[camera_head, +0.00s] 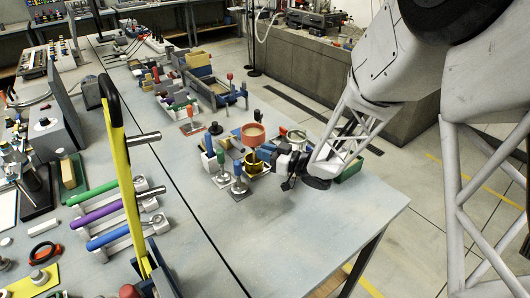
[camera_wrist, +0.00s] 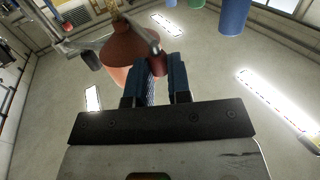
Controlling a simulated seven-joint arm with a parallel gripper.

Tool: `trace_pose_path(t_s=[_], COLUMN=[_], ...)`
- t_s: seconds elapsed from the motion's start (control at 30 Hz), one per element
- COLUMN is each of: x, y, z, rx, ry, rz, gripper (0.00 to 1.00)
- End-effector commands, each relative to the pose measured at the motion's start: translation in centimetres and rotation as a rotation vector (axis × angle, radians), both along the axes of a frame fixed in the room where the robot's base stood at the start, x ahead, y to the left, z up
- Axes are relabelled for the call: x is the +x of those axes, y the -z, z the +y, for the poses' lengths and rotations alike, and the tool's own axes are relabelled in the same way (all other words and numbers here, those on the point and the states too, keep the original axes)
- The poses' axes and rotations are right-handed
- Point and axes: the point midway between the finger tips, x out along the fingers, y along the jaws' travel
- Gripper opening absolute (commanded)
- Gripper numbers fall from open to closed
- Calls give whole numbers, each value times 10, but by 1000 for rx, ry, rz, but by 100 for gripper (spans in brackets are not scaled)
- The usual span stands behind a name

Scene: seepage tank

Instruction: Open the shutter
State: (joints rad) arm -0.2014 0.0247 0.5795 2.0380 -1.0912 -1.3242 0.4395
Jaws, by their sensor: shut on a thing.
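A terracotta-red vessel (camera_head: 253,134) stands above a yellow-gold cup (camera_head: 256,166) on the table in the head view. In the wrist view the vessel (camera_wrist: 124,48) shows from below, tapering at one end. A grey rod ending in a dark red grip (camera_wrist: 158,65) crosses in front of it; it looks like the shutter's handle. My gripper (camera_head: 284,168) is right of the cup and below the vessel's rim. In the wrist view its blue fingers (camera_wrist: 162,72) are shut on the red grip. The shutter itself cannot be made out.
A yellow lever (camera_head: 121,160) and coloured handles are farther left. The front right tabletop (camera_head: 310,225) is clear.

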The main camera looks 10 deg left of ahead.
Motion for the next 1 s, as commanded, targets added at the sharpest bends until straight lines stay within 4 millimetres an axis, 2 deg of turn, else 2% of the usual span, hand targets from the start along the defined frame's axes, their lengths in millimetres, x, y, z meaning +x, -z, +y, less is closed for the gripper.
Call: trace_pose_path(t_s=[0.07,0.1,0.27,0.67,1.0], x=[1,1,1,0,-8], y=[-1,-1,-1,0,0], z=[0,0,0,-2,-24], rx=[0,0,1,0,0], ry=[1,1,2,2,4], rz=[-2,-2,-1,-1,0], gripper=[0,20,44,44,44])
